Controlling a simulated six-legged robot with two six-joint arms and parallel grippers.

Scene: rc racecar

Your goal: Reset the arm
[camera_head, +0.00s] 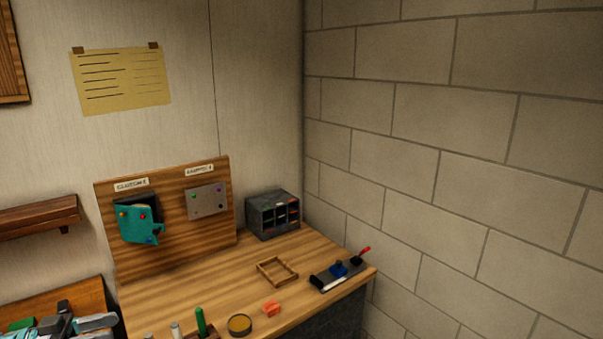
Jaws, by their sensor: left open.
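My left gripper (72,322) shows at the bottom left corner, partly cut off by the frame edge. It is open, and I see nothing held in it. It is left of the wooden workbench (215,272), in front of a lower wooden surface (80,297). My right gripper is out of view.
On the bench stand an upright board (170,240) with a teal panel (138,222) and a grey plate (207,202), a dark compartment box (272,214), a wooden frame (277,271), a tool tray (342,273), an orange block (271,308) and a round tin (239,324). A brick wall bounds the right.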

